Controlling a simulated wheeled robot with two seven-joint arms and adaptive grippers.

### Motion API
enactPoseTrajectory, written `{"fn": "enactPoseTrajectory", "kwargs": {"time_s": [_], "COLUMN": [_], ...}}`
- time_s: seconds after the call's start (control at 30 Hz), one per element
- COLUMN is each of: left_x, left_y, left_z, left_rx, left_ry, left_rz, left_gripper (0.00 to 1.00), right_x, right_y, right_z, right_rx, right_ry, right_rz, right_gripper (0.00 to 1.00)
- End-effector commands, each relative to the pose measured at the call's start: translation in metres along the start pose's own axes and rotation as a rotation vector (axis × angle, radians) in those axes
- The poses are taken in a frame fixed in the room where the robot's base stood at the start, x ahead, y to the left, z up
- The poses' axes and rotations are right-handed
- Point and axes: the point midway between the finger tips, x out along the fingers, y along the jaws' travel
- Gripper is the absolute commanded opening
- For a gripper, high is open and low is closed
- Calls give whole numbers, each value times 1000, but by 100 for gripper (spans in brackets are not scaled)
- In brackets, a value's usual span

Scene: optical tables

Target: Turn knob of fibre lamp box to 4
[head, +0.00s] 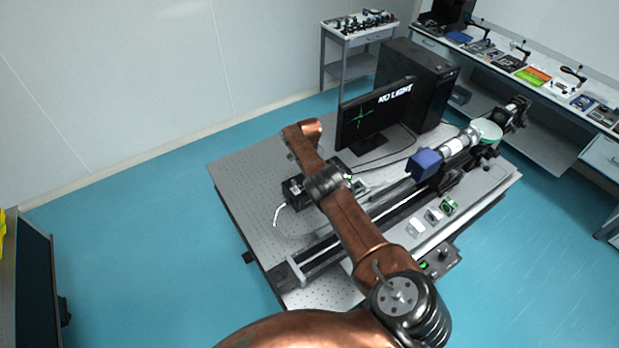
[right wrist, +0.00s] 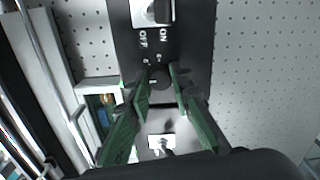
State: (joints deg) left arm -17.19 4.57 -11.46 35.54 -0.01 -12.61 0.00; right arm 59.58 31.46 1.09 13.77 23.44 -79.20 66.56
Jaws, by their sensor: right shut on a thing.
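The fibre lamp box (right wrist: 188,45) is a black box with an ON/OFF switch (right wrist: 160,12) and white markings, seen in the right wrist view. Its small dark round knob (right wrist: 160,80) sits between the green fingertips of my right gripper (right wrist: 160,75), which is shut on it. The knob's setting cannot be read, as small digits show only partly around it. In the head view, a black box (head: 293,190) that looks like the lamp box stands on the table, partly behind my right arm. My right gripper is hidden there by the arm. My left gripper is not in view.
The perforated optical table (head: 238,180) has free room at its left. A monitor (head: 375,113) reading "NO LIGHT" and a black computer tower (head: 420,75) stand at the back. A rail with a blue block (head: 424,164) lies to the right. A pale cable (head: 277,215) curves beside the box.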

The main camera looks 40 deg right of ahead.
Motion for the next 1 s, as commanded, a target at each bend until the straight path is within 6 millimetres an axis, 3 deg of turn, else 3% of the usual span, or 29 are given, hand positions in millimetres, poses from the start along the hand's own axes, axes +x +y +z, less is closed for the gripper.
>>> {"fn": "enactPoseTrajectory", "kwargs": {"time_s": [0.23, 0.27, 0.5, 0.83, 1.0], "left_x": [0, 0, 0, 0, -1], "left_y": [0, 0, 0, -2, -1], "left_z": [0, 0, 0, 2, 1], "left_rx": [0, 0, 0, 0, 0], "left_ry": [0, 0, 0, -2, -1], "left_rz": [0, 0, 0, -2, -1], "left_gripper": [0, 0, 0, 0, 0], "right_x": [-4, -4, -2, -1, 0], "right_y": [-2, -3, -1, 0, 0], "right_z": [-3, -3, -1, -1, -1], "right_rx": [-2, -2, -2, -20, -136], "right_ry": [7, 7, 4, 2, 1], "right_rz": [-7, -7, -4, -1, 0], "right_gripper": [0, 22, 37, 37, 37]}}
